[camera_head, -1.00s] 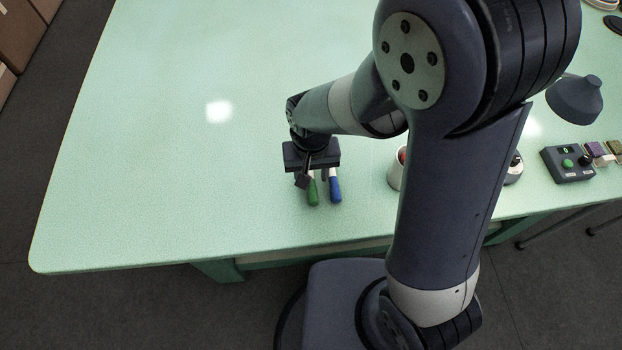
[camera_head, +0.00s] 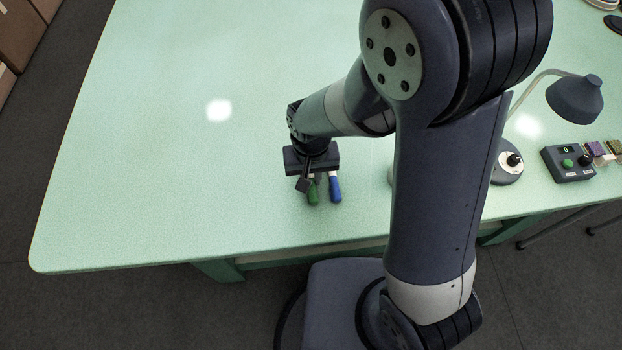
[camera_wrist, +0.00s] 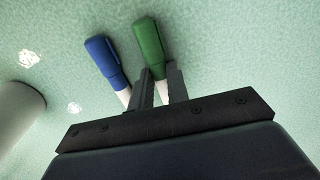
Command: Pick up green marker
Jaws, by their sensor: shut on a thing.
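The green marker (camera_head: 313,192) lies on the pale green table, near its front edge, with its green cap toward the edge. In the wrist view the green marker (camera_wrist: 149,45) has its white barrel between the two fingers of my gripper (camera_wrist: 160,85). My gripper, seen from above in the head view (camera_head: 308,182), is shut on this marker. The blue marker (camera_head: 335,188) lies close to its right in the head view and to its left in the wrist view (camera_wrist: 105,60). The gripper body hides the far ends of both markers.
A lamp (camera_head: 575,98) with a round base stands at the right. A control box (camera_head: 567,163) with a green button and a dark knob is beside it. A grey-white cylinder (camera_wrist: 18,115) shows at the wrist view's left. The table's left half is clear.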

